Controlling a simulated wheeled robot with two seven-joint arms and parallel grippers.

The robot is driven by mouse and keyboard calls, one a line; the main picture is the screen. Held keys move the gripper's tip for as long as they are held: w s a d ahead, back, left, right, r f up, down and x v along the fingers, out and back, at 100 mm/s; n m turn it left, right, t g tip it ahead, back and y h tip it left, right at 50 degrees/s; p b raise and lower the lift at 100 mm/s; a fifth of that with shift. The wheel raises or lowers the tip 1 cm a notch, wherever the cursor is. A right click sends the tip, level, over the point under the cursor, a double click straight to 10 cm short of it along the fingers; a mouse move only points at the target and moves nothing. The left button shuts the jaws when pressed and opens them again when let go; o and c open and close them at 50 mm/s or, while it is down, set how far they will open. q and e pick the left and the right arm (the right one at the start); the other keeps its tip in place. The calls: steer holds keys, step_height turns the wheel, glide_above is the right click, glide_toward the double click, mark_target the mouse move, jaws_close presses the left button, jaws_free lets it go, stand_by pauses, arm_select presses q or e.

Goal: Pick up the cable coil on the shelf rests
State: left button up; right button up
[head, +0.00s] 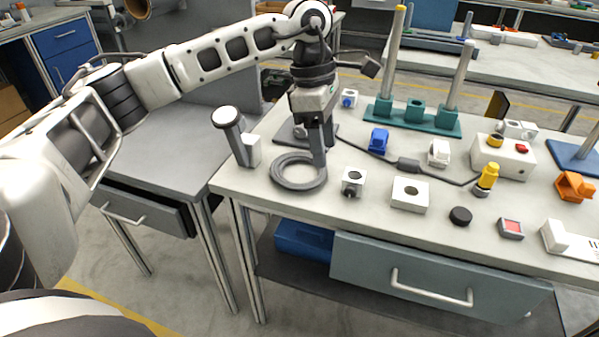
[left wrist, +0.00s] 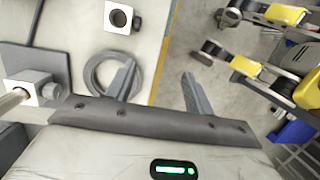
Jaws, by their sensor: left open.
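The cable coil (head: 281,182) is a grey ring lying flat on the near left of the light bench top. It also shows in the left wrist view (left wrist: 89,78), left of the middle. My left gripper (head: 323,158) points down at the coil's right side. In the left wrist view its two fingers (left wrist: 158,72) are spread with nothing held between them. The left finger overlaps the coil's right rim in that view, and I cannot tell whether they touch. My right gripper is in neither view.
A grey post with a round white top (head: 226,118) stands just left of the coil. A white block with a hole (head: 354,181) is close on the right, with another (head: 409,193) beyond. A teal stand with posts (head: 412,116) is behind. The bench's front edge is near the coil.

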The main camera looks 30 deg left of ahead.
arm_select(q)
steer(key=a+r+y, duration=0.3)
steer(key=a, duration=0.4)
glide_above(293, 184)
steer(key=shift+n, duration=0.3)
step_height(293, 184, down, 9)
steer(key=shift+w+f, duration=0.15)
steer(key=shift+f, duration=0.05)
steer(key=shift+f+p, duration=0.3)
steer(key=shift+f, duration=2.7)
steer(key=shift+r, duration=0.1)
steer(key=c, duration=1.1)
